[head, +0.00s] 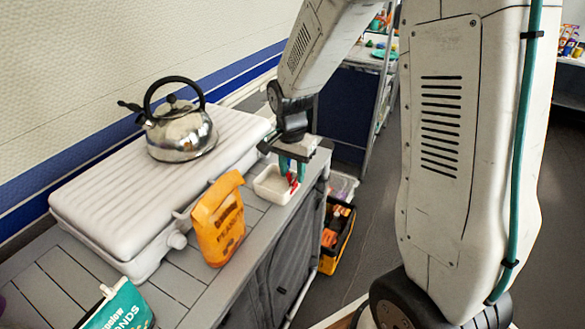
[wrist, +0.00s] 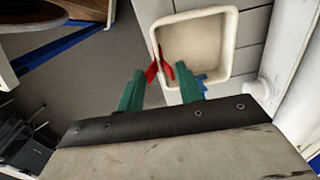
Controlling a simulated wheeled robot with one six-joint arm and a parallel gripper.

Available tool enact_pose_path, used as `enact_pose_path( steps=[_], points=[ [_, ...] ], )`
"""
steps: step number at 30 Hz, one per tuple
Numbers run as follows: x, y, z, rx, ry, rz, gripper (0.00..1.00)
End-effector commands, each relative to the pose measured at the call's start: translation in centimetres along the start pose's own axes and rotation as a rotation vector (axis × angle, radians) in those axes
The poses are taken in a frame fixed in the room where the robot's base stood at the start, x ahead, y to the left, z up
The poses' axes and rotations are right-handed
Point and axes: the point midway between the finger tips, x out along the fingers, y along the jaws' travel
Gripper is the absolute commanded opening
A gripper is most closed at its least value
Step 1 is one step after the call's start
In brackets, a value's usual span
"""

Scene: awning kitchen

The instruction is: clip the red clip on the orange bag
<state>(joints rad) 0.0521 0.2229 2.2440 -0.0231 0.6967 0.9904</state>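The orange bag (head: 218,222) stands upright on the grey counter, with its top folded over to the right. My gripper (head: 291,175) is to the right of the bag, over the right side of a small white tray (head: 262,192). Its green fingers are closed on the red clip (head: 293,182), which shows at the fingertips. In the wrist view the red clip (wrist: 152,71) sits between the fingertips (wrist: 160,75) and overlaps the tray's rim (wrist: 236,40).
A steel kettle (head: 180,130) sits on a closed ribbed white case (head: 95,190) behind the bag. A teal bag (head: 120,308) with a pale clip on top is at the front left. Bins (head: 338,232) stand on the floor beyond the counter's right edge.

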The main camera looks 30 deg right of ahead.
Motion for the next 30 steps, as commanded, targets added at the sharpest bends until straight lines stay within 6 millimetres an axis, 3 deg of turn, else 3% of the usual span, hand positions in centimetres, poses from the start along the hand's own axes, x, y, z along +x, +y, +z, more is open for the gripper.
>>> enact_pose_path(
  steps=[1,4,16,30],
  points=[
    [0.0,0.0,0.0,0.000,0.000,0.000,0.22],
    [0.0,0.0,0.0,0.000,0.000,0.000,0.10],
    [-0.2,0.0,0.0,0.000,0.000,-0.001,0.09],
    [-2.5,0.0,0.0,0.000,0.001,-0.001,0.09]
  ],
)
